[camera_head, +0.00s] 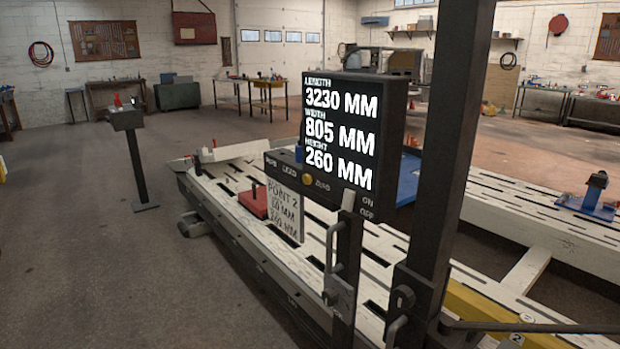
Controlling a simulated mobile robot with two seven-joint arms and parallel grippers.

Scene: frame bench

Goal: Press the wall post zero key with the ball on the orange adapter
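A black display box (350,135) on a dark post reads length 3230 MM, width 805 MM and height 260 MM. A strip under its screen has small labels, partly hard to read, and one round yellow button (308,179). A small red-orange piece (117,100) stands on a dark pedestal (127,118) at the left. It is too small to tell whether it is the orange adapter or has a ball. Neither of my grippers is in view.
A long white slotted bench (235,225) runs behind the display, with a red block (253,200) on it. A card (284,210) reading "POINT 2" hangs below the display. A thick dark upright (445,150) stands close at right.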

